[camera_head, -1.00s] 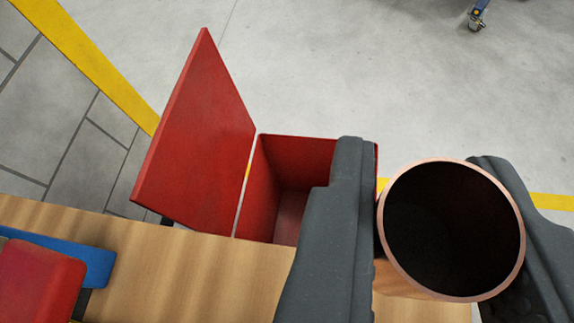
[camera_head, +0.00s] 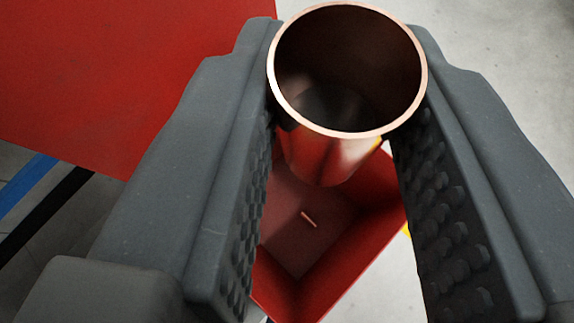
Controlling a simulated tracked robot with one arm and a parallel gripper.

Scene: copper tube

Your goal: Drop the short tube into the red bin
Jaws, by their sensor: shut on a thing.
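My gripper (camera_head: 346,60) is shut on the short copper tube (camera_head: 328,155), with one dark grey padded finger on each side of it. The tube's open end faces the camera and its wall is shiny. The red bin (camera_head: 382,215) shows below and beyond the tube, between the fingers. Its mouth is open, and the tube appears over it. The fingers and tube hide parts of the bin's rim. A thin copper-coloured sliver (camera_head: 308,219) shows on the bin's floor; I cannot tell what it is.
The bin's large red lid (camera_head: 110,75) stands open at the upper left, behind my left finger. Blue and black strips (camera_head: 28,190) show at the left edge. Pale concrete floor (camera_head: 500,45) lies clear at the right.

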